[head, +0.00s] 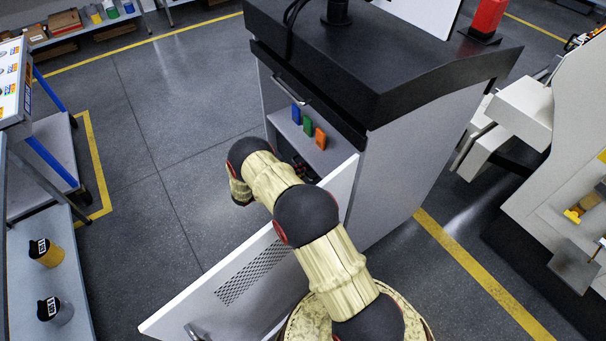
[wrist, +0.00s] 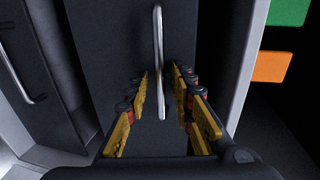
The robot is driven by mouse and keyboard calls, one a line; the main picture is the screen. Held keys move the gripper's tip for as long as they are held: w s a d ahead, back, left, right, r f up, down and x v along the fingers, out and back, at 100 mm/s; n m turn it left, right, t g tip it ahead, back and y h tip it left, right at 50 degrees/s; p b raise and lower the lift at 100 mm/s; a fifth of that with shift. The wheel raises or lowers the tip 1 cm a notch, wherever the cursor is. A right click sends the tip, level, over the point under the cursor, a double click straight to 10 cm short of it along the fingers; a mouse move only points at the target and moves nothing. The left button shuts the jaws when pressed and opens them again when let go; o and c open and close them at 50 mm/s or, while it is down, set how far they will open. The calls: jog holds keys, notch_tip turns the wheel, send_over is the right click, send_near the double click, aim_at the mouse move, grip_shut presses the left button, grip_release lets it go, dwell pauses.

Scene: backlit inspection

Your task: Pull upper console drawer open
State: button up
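In the wrist view, which is turned sideways, the dark upper drawer front (wrist: 110,40) fills the middle. Its silver bar handle (wrist: 158,40) runs up and down the picture. My gripper (wrist: 162,80) is open, its yellow fingers on either side of the handle and apart from each other. I cannot tell whether a finger touches the bar. A second dark drawer front with a handle (wrist: 22,60) is at the left. In the head view, the console (head: 410,170) has its drawers mostly hidden by my arm; only a dark bit of my gripper (head: 300,167) shows.
The white perforated console door (head: 220,300) stands open beside my arm. Green (head: 307,126) and orange (head: 320,138) blocks sit on the shelf above the drawers, with a blue one (head: 296,114). A black top front with a handle (head: 291,88) overhangs them.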

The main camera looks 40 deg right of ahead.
jog(key=shift+d, duration=0.25)
jog(key=shift+c, duration=0.6)
grip_shut()
